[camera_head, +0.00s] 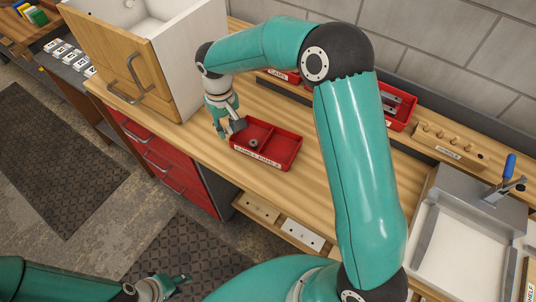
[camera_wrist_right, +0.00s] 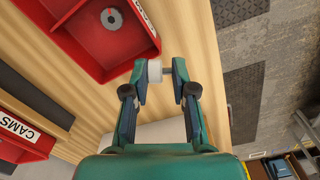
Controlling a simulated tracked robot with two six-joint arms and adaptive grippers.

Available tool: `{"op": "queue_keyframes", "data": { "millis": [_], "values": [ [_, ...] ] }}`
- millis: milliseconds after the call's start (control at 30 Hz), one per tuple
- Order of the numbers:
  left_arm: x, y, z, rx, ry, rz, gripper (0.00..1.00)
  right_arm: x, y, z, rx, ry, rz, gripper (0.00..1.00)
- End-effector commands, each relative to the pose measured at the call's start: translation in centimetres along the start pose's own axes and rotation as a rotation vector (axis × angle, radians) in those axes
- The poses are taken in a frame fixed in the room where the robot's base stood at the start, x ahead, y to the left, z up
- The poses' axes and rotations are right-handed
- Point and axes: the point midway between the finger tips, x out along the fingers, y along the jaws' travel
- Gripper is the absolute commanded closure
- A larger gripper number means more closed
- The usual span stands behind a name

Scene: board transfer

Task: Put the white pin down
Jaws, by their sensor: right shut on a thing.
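My right gripper (camera_wrist_right: 163,75) is shut on the white pin (camera_wrist_right: 154,71), which lies crosswise between the fingertips in the right wrist view. A short grey part beside its white body reaches the other finger. In the head view the right gripper (camera_head: 227,128) is at the left end of a red two-compartment tray (camera_head: 283,164), and I cannot make out the pin there. In the wrist view the pin shows over bare wood beside the tray (camera_wrist_right: 90,62); its height is unclear. My left gripper (camera_head: 172,286) is low at the bottom; its opening is unclear.
A grey round cam (camera_head: 253,143) lies in the tray's left compartment. A wooden cabinet (camera_head: 128,65) stands left of the gripper. Red bins (camera_head: 398,107) and a wooden peg block (camera_head: 450,143) line the wall.

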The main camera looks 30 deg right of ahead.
Motion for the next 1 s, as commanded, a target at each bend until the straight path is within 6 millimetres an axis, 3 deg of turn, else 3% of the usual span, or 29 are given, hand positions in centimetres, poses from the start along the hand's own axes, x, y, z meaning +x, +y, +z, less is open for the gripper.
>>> {"op": "queue_keyframes", "data": {
  "millis": [267,433,667,1000],
  "values": [
    [0.2,0.0,0.0,0.001,0.0,0.0,0.6,-0.3,1.4,0.5,-0.016,0.002,0.001,0.88],
    [0.8,-0.3,0.0,0.001,0.001,0.0,0.6,-1.9,2.4,1.1,-0.204,0.005,0.006,0.88],
    [2.2,-0.8,-0.1,0.001,0.001,0.0,0.6,-5.8,4.5,3.1,-0.702,0.006,0.013,0.88],
    [4.1,-1.5,-0.1,0.001,0.001,0.0,0.6,-11.6,7.3,7.7,-1.511,0.005,0.014,0.88]
  ]
}}
